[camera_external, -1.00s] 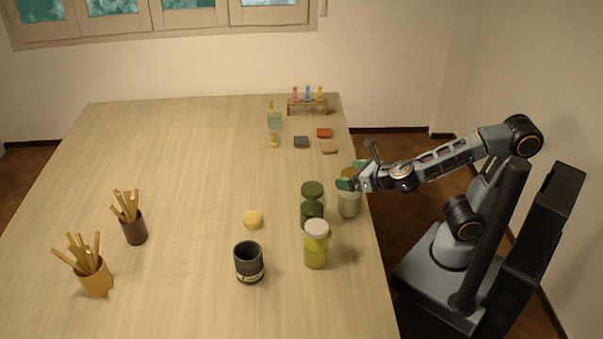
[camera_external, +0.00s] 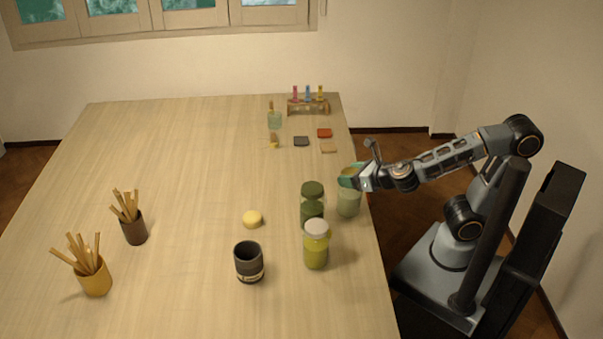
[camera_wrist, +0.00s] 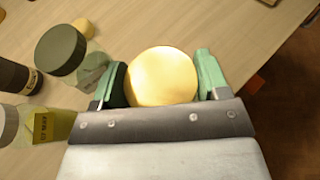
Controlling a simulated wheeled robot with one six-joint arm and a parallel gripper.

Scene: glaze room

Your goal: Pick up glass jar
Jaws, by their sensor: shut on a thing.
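A glass jar (camera_external: 348,203) with pale green contents stands near the right edge of the table. Its round golden lid (camera_wrist: 161,77) shows from above in the wrist view. My gripper (camera_external: 350,178) is at the jar's top in the external view. In the wrist view my gripper (camera_wrist: 161,82) has its green fingers on both sides of the lid, shut on the jar. The jar looks upright. Its body is hidden below the lid in the wrist view, and fingers cover part of its top in the external view.
A dark-green-lidded jar (camera_external: 312,206) stands close left of the held jar. A white-lidded jar (camera_external: 316,246) with yellow-green contents is nearer the front. A dark cup (camera_external: 249,263) and a yellow round piece (camera_external: 252,219) lie further left. Flat tiles (camera_external: 301,141) are behind.

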